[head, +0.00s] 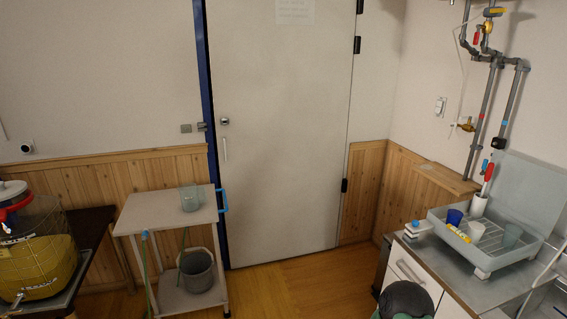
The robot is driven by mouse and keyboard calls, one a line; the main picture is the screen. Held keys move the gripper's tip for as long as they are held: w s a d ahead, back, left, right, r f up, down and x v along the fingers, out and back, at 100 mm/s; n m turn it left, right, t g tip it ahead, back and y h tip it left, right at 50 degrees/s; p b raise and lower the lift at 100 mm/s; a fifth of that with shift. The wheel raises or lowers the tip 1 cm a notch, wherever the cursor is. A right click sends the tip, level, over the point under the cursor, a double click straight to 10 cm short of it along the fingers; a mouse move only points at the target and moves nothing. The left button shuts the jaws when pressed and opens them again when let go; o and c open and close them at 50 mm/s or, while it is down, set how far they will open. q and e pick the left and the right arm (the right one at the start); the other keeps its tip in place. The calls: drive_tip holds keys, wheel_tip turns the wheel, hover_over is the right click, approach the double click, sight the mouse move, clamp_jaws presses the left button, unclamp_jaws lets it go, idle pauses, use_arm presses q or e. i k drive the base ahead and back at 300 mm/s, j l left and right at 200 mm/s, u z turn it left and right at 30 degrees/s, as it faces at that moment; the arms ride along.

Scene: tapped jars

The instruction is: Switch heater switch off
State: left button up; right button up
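A small white switch (440,105) is on the right wall, left of the grey pipes. It may be the heater switch, but I see no readable label, and it is too small to tell its position. Two small grey plates (186,128) sit by the blue door frame, and I cannot tell whether they are switches. A round white fitting with a dark centre (27,146) is on the left wall. Neither of my grippers shows in the head view.
A large jar of yellow liquid (40,260) stands on a dark table at left. A dish rack (478,258) sits on the right counter. The floor before the closed door (280,140) is clear.

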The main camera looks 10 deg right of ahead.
sight(438, 108)
drive_tip(key=i+z, duration=0.45)
drive_tip(key=i+j+z, duration=0.1)
drive_tip(key=i+z, duration=0.35)
drive_tip(key=i, duration=0.2)
drive_tip(key=i+j+z, duration=0.9)
drive_tip(key=i+j+u, duration=0.35)
drive_tip(key=i, duration=0.45)
drive_tip(key=i+u, duration=0.3)
drive_tip(key=i, duration=0.5)
